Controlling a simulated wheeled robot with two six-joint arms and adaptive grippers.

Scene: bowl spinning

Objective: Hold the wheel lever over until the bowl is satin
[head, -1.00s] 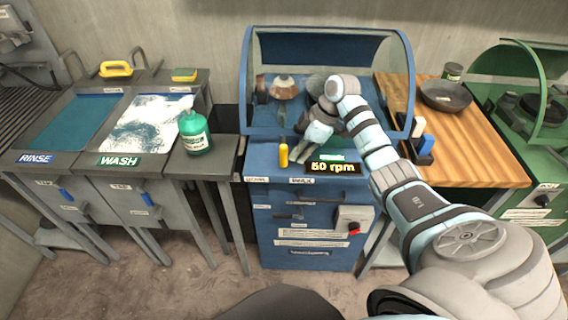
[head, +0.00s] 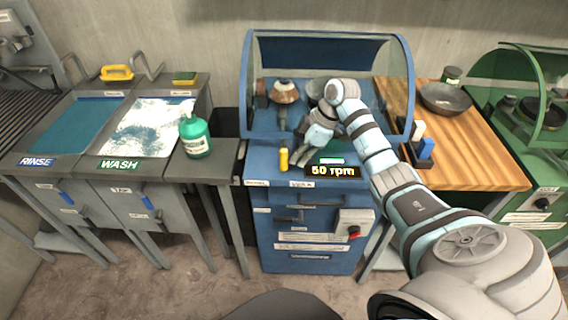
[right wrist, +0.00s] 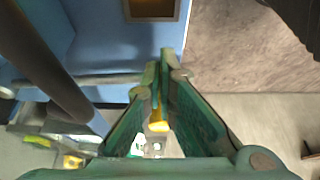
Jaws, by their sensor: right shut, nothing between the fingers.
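The blue machine (head: 262,213) stands in the middle under a clear curved hood. A yellow-capped lever (head: 283,159) stands upright on its front ledge, and I take it for the wheel lever. My right gripper (head: 297,162) is shut and empty, with its fingertips close to the lever's right; contact cannot be told. In the right wrist view the shut fingers (right wrist: 165,62) show with a yellow piece (right wrist: 158,127) visible between their bars. A grey bowl shape (head: 317,89) under the hood is partly hidden by my arm. Its finish cannot be judged. My left gripper is not seen.
A display (head: 333,171) on the ledge reads 50 rpm. A brown and white wheel (head: 285,92) is left inside the hood. RINSE (head: 72,128) and WASH (head: 140,145) basins and a green bottle (head: 195,138) stand left. A dark bowl (head: 446,98) rests on the wooden bench (head: 470,150).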

